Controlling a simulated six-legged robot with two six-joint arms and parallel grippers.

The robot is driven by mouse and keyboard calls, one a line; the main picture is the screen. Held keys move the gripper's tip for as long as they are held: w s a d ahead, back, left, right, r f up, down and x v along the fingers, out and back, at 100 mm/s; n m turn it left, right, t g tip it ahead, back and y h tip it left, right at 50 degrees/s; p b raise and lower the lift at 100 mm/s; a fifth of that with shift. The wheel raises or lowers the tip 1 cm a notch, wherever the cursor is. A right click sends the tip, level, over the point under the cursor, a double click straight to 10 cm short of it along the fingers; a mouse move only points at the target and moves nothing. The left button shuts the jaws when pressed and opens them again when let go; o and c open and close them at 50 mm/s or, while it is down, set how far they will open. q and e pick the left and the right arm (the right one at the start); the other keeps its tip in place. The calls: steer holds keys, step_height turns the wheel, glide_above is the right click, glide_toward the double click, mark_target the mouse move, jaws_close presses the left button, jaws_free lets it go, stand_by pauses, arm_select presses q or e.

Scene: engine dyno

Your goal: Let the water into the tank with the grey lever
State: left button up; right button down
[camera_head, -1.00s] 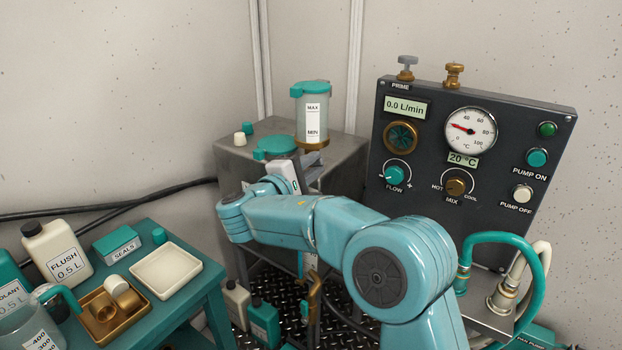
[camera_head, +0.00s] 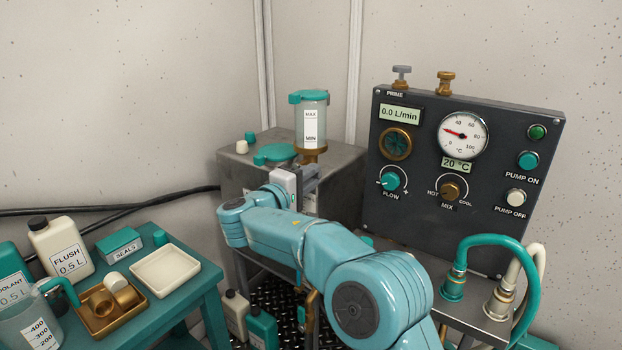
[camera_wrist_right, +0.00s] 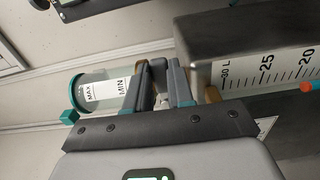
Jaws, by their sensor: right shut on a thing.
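The tank (camera_head: 345,172) is a grey metal box behind my arm in the head view. In the right wrist view the tank (camera_wrist_right: 215,50) fills the upper right, with a litre scale on its side. My right gripper (camera_head: 309,178) is at the tank's front, below the clear jar. In the right wrist view my right gripper (camera_wrist_right: 158,76) is shut on a grey part, seemingly the grey lever, mostly hidden between the fingers. A brass fitting (camera_wrist_right: 211,94) shows beside them. My left gripper is out of view.
A clear MAX/MIN jar (camera_head: 311,122) stands on the tank beside a teal cap (camera_head: 274,154). The dark control panel (camera_head: 410,215) is to the right; its display reads 0.0 L/min. A teal table (camera_head: 190,300) with bottles and trays is at left.

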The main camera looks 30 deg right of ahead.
steer(key=shift+f, duration=0.1)
steer(key=c, duration=1)
jaws_free()
steer(key=shift+a, duration=0.1)
